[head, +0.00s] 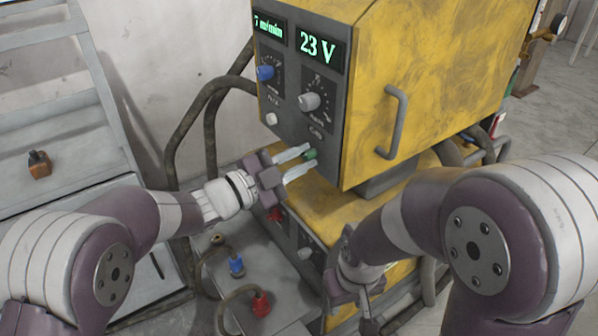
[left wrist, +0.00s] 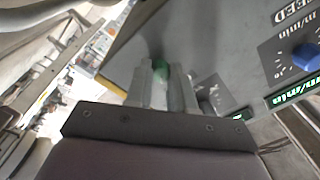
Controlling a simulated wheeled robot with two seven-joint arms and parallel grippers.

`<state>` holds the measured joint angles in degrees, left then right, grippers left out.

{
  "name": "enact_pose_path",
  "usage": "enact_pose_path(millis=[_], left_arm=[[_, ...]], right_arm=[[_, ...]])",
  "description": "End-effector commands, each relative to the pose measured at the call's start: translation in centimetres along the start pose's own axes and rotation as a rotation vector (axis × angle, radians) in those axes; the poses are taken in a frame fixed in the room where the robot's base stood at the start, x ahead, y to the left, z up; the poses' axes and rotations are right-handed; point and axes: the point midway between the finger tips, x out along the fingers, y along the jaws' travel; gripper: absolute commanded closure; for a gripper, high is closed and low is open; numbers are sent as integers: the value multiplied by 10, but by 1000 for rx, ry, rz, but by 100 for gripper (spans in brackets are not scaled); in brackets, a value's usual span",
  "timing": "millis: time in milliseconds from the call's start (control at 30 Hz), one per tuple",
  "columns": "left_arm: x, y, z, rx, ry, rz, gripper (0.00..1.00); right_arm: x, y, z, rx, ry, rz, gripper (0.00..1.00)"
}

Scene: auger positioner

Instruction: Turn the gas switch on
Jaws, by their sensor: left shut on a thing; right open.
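I take this for the gas switch, though no label is readable. Which way the switch is set cannot be told. My right gripper (head: 352,285) is open and empty, low in front of the machine, away from the panel.
Above the switch are a blue knob (head: 265,73), a grey knob (head: 309,102) and displays, one reading 23 V (head: 318,47). A handle (head: 393,122) juts from the yellow side. Below are a lower yellow unit (head: 333,205) and cables with blue (head: 236,267) and red (head: 261,303) connectors.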

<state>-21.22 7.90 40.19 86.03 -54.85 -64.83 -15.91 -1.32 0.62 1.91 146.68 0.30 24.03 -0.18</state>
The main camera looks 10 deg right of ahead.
Motion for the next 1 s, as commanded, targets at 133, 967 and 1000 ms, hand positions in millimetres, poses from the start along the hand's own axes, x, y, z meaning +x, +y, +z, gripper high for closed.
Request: enact_pose_path(millis=[133, 967, 1000], left_arm=[[0, 4, 3, 86, 5, 4, 100], [0, 1, 1, 208, 14, 10, 100], [0, 1, 1, 208, 14, 10, 71]], right_arm=[[16, 0, 2, 0, 0, 0, 57], [28, 0, 3, 0, 0, 0, 57], [28, 0, 3, 0, 0, 0, 57]])
